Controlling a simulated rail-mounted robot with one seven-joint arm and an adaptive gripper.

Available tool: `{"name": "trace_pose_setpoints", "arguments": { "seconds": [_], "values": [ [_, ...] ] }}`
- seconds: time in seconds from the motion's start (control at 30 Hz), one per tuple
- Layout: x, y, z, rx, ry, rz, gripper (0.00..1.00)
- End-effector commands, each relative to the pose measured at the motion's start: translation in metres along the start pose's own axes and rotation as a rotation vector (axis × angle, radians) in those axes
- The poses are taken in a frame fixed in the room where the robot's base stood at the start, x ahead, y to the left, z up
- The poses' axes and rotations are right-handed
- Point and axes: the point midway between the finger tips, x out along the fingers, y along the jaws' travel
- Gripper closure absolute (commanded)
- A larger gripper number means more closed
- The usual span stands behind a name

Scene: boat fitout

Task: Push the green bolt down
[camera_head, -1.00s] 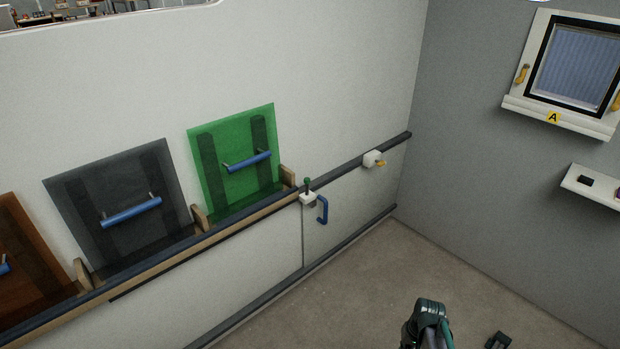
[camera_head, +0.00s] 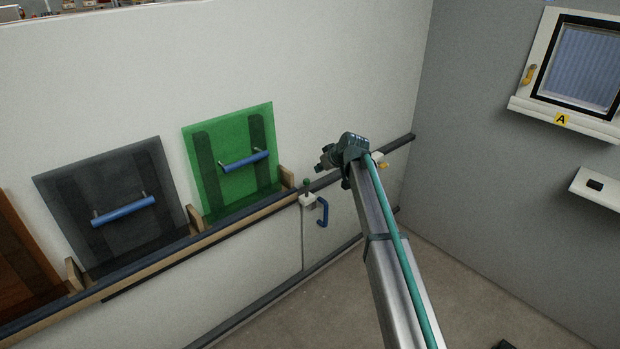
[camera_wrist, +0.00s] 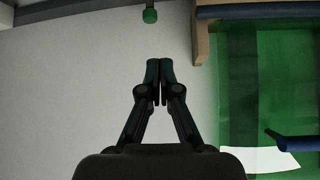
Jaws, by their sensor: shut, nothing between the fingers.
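The green bolt (camera_head: 306,183) is a small green knob upright on a white block (camera_head: 308,199) at the top edge of the sliding panel, just left of the blue handle (camera_head: 322,210). In the wrist view the bolt's green knob (camera_wrist: 150,15) shows at the top edge, with its stem partly cut off. My gripper (camera_head: 321,166) is raised close to the wall, a little above and right of the bolt in the head view. In the wrist view my gripper (camera_wrist: 159,69) is shut and empty, its fingertips together, apart from the bolt.
The green board (camera_head: 233,160) with a blue bar stands left of the bolt, near a wooden end block (camera_head: 287,178). A dark rail (camera_head: 240,219) runs along the wall. A white latch with a yellow knob (camera_head: 382,165) lies right, partly behind my arm.

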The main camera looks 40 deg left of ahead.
Motion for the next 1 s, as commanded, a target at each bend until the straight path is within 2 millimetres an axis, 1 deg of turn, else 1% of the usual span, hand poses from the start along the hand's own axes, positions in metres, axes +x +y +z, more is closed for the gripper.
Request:
{"name": "trace_pose_setpoints", "arguments": {
  "seconds": [0.03,0.1,0.3,0.6,0.73,0.87,1.0],
  "values": [
    [0.009,0.009,-0.015,-0.037,0.021,-0.003,1.00],
    [0.010,0.008,-0.018,-0.083,0.042,-0.006,1.00],
    [0.008,0.008,-0.019,-0.155,0.057,0.001,1.00],
    [0.008,0.008,-0.019,-0.158,0.055,0.001,1.00],
    [0.012,0.008,-0.019,-0.158,0.055,0.001,1.00],
    [0.024,0.008,-0.021,-0.158,0.054,0.000,1.00],
    [0.046,0.008,-0.022,-0.157,0.053,0.000,1.00]
  ]
}}
